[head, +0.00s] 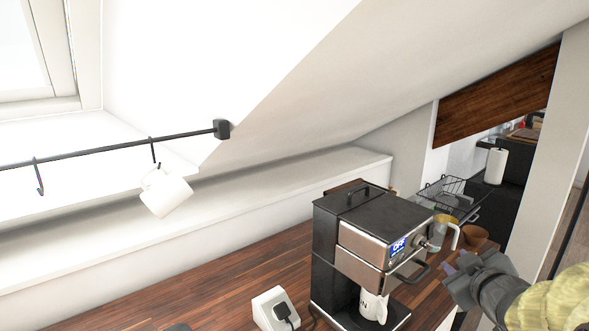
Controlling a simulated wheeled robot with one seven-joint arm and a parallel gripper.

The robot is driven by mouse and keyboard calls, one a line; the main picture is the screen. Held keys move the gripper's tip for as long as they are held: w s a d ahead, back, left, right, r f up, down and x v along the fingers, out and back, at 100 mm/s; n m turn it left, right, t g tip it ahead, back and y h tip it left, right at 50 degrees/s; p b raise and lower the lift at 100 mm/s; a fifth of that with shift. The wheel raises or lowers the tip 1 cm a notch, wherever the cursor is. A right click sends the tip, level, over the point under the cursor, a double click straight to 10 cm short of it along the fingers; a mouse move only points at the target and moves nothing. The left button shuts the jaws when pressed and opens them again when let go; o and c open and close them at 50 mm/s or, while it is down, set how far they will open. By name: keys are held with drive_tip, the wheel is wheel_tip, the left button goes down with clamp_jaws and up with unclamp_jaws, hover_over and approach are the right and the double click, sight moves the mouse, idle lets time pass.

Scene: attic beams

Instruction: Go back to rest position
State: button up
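My gripper (458,267) is at the lower right, just right of the coffee machine (366,235). Its two pale purple fingertips show apart with nothing between them, so it looks open and empty. The coffee machine is black and steel with a lit blue display and stands on the wooden counter (215,290). A white mug (373,305) with dark lettering stands under its spout. Part of that mug is hidden by the machine's front.
A white mug (166,192) hangs tilted from a hook on the black rail (110,150). A socket block (275,308) with a plug sits left of the machine. A glass jug (441,231), a brown cup (474,237) and a wire rack (452,195) stand behind my gripper. The sloped ceiling hangs low above.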

drive_tip(key=s+a+f+m+g+p, duration=0.1)
drive_tip(key=s+a+f+m+g, duration=0.2)
drive_tip(key=s+a+f+g, duration=0.2)
drive_tip(key=s+a+f+m+g+y+p, duration=0.1)
drive_tip(key=s+a+f+g, duration=0.5)
drive_tip(key=a+f, duration=0.6)
drive_tip(key=shift+s+a+m+g, duration=0.3)
drive_tip(key=shift+s+a+m, duration=0.45)
drive_tip(key=shift+s+m, duration=0.15)
drive_tip(key=shift+w, duration=0.15)
